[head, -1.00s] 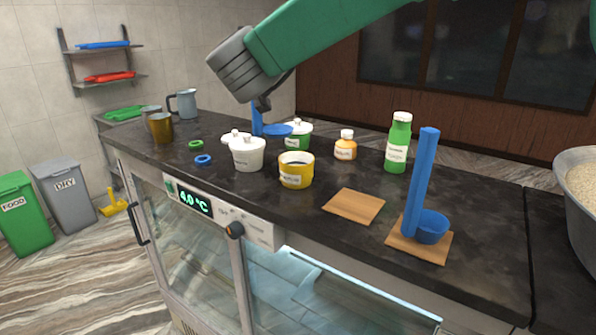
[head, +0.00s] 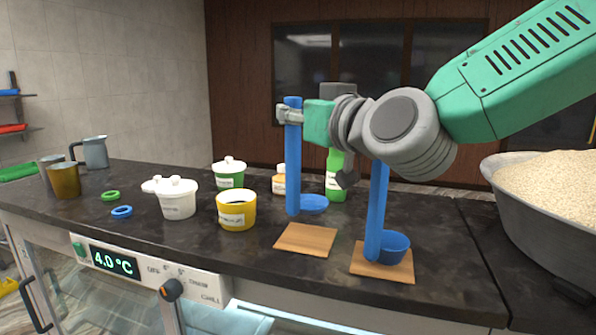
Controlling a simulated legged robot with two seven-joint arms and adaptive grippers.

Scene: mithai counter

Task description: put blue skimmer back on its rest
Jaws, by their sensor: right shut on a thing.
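The blue skimmer (head: 293,170) hangs upright, its flat round disc (head: 313,203) at the bottom. My right gripper (head: 290,114) is shut on the top of its handle. The skimmer's lower end shows just above the far edge of a bare wooden square rest (head: 306,239); a small gap shows between them, and I cannot tell whether it is over the board or behind it. A blue ladle (head: 376,215) with a deep bowl stands upright on a second wooden rest (head: 384,271) to the right. My left gripper is not in view.
A yellow tub (head: 237,212), white pots (head: 178,200), a green pot (head: 229,176), an orange-labelled bottle (head: 279,182) and a green bottle (head: 335,185) stand left of and behind the rests. A large grain-filled bowl (head: 525,215) is at the right. The dark counter (head: 160,247) is clear in front.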

